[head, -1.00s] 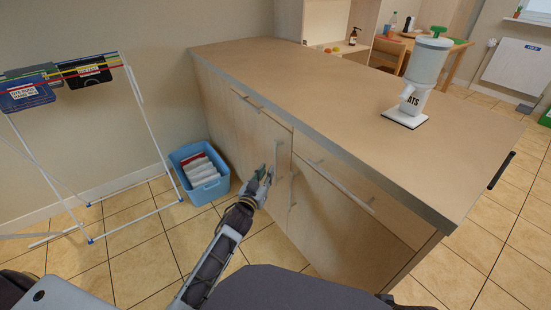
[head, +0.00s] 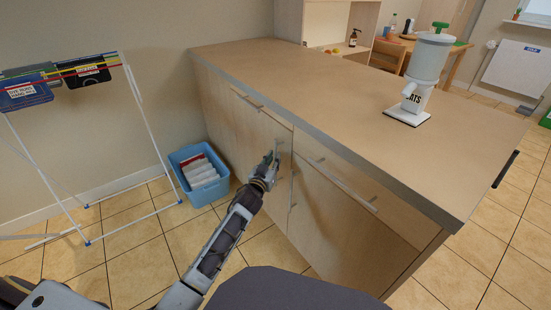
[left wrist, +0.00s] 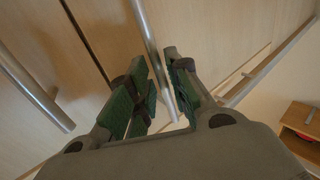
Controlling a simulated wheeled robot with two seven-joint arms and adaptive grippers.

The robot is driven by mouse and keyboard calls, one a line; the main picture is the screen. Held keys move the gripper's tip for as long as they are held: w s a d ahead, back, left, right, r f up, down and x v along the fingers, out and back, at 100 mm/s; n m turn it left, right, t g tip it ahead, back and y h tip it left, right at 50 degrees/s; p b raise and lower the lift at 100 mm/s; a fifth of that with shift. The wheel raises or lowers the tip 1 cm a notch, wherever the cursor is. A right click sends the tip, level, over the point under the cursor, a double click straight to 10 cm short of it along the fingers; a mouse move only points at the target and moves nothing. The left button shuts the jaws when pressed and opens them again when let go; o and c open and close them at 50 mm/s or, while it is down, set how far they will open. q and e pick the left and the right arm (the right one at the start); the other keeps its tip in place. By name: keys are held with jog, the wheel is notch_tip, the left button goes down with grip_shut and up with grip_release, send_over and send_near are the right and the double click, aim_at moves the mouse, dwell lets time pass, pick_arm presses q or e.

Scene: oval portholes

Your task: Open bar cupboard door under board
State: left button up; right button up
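The bar counter has a wooden cupboard door (head: 235,128) under its board (head: 330,85), and the door looks shut. In the head view its upright bar handle (head: 279,150) is partly hidden by my left gripper (head: 270,165). In the left wrist view, a metal bar handle (left wrist: 152,50) runs down between the two green-padded fingers of my left gripper (left wrist: 162,95). The fingers are spread apart on either side of the bar, with a visible gap. Whether either finger touches it I cannot tell. My right gripper is not in view.
A second door with its own handle (head: 293,190) is to the right, with drawer handles (head: 345,186) above. A blue crate (head: 200,172) stands on the floor at left, beside a drying rack (head: 150,125). A white dispenser (head: 425,75) stands on the board.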

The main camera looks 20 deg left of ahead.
pick_arm(q)
jog(key=shift+w+d, duration=0.1)
jog(key=shift+w, duration=1.15)
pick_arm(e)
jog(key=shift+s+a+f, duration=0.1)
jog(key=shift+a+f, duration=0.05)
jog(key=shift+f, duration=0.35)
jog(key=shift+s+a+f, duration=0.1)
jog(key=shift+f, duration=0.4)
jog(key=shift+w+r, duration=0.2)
pick_arm(q)
grip_shut()
